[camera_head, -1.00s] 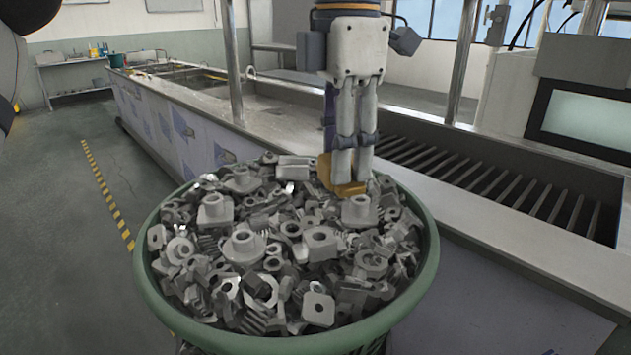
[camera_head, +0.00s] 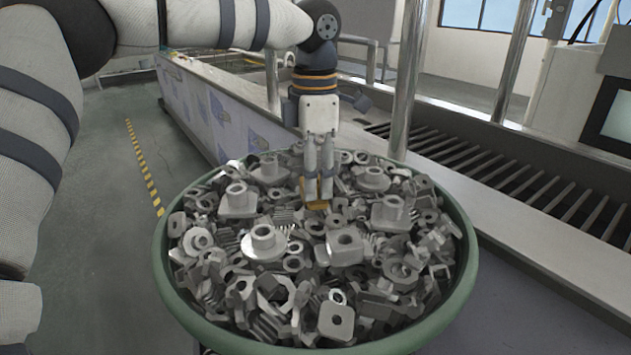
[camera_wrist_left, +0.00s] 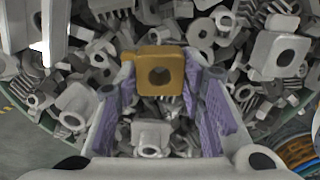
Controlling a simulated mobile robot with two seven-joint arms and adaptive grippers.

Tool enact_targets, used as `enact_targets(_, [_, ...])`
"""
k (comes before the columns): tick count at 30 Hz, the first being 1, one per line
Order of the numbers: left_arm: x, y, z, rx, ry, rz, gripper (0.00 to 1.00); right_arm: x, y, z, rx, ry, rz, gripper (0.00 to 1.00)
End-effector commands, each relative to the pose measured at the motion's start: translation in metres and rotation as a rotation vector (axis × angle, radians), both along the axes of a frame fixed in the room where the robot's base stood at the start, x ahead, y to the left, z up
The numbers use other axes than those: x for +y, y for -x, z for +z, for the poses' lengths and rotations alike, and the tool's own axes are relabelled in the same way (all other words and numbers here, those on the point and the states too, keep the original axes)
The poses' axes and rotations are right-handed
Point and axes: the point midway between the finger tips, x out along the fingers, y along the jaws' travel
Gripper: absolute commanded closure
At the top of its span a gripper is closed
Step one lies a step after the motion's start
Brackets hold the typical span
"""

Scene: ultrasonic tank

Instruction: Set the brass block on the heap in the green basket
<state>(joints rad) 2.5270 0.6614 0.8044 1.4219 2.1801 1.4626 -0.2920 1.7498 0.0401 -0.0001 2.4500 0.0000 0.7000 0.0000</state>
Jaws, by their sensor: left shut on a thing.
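The brass block (camera_head: 317,205) is a small golden piece, partly covered by the fingers in the head view. In the left wrist view the brass block (camera_wrist_left: 160,57) shows a square face with a round hole, between the purple-padded fingers. My left gripper (camera_head: 318,186) points down, shut on the block, over the back-middle of the heap. The heap (camera_head: 345,247) of grey metal parts fills the green basket (camera_head: 463,285) to about its rim. The block is at or just above the parts; I cannot tell whether it touches them. My right gripper is not in view.
A long steel tank bench (camera_head: 480,190) with a slatted trough (camera_head: 520,183) runs behind and right of the basket. Upright metal posts (camera_head: 408,80) stand close behind it. Open floor (camera_head: 100,235) with a yellow-black stripe lies to the left.

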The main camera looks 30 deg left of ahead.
Motion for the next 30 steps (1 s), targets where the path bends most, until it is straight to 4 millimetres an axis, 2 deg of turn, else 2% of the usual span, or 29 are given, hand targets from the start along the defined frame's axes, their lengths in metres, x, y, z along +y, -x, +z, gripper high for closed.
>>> enact_targets(3, [0.0,0.0,-0.01,-0.006,0.0,0.0,1.0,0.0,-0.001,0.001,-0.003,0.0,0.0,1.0])
enact_targets(13, [-0.001,0.0,-0.013,-0.007,0.0,0.001,1.0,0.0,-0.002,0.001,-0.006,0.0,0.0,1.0])
enact_targets(14, [-0.001,0.0,-0.014,-0.006,0.0,0.001,0.62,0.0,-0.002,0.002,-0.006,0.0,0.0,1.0])
enact_targets(16, [-0.001,0.0,-0.014,-0.006,0.0,0.001,0.46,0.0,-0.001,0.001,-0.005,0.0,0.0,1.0])
enact_targets(17, [-0.001,0.0,-0.014,-0.006,0.0,0.001,0.44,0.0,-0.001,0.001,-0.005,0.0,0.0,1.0])
enact_targets(26, [-0.001,0.0,-0.012,-0.004,0.0,0.001,0.44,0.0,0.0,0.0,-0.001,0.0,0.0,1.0])
enact_targets(30, [-0.001,-0.001,0.013,-0.009,0.001,0.001,0.44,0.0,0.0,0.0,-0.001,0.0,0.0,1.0])
